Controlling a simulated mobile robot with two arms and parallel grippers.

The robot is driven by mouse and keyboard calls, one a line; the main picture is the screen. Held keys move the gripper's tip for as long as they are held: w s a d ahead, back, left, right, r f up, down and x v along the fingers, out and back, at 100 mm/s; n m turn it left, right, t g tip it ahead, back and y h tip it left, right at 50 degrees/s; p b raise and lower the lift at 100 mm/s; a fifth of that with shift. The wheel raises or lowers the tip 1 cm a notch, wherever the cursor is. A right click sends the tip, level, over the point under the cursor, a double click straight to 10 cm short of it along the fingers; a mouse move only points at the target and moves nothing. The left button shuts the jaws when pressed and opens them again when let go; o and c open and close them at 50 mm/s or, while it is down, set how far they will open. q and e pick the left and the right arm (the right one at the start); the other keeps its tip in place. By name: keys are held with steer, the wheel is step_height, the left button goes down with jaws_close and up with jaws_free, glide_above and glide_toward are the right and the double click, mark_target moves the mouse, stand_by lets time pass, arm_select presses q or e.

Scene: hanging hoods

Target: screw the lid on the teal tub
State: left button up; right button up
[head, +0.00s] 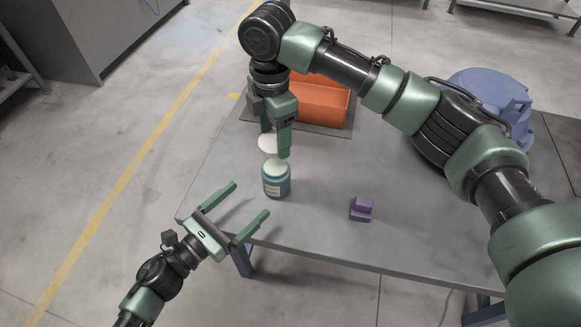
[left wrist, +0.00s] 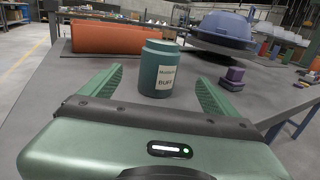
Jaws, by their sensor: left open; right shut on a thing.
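The teal tub (head: 276,184) stands upright on the grey table near its left front edge, with a pale top and a cream label. In the left wrist view the tub (left wrist: 158,70) stands beyond and between my left fingertips. My left gripper (head: 251,198) is open and empty, pointing at the tub without touching it. My right gripper (head: 275,143) points down, above and behind the tub in the head view. It is shut on the white round lid (head: 268,143), partly hidden by the fingers. The right gripper does not show in the left wrist view.
An orange bin (head: 322,103) stands on a dark mat (head: 335,131) behind the right gripper. A purple block (head: 361,208) lies right of the tub. A blue domed hood (head: 485,88) is at the back right. The table front between tub and block is clear.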

mark_target(277, 174)
arm_select(q)
steer(key=shift+w+d, duration=0.1)
arm_select(e)
steer(key=shift+w, duration=0.1)
arm_select(q)
steer(key=shift+s+a, duration=0.25)
arm_select(e)
steer(key=shift+s+a+r, duration=0.15)
steer(key=shift+s+a, duration=0.1)
steer(key=shift+s, duration=0.1)
arm_select(q)
steer(key=x, duration=1.2)
arm_select(e)
steer(key=shift+w+d, duration=0.1)
arm_select(q)
steer(key=shift+c, duration=0.3)
jaws_close()
arm_select(e)
steer(key=shift+f, duration=2.55)
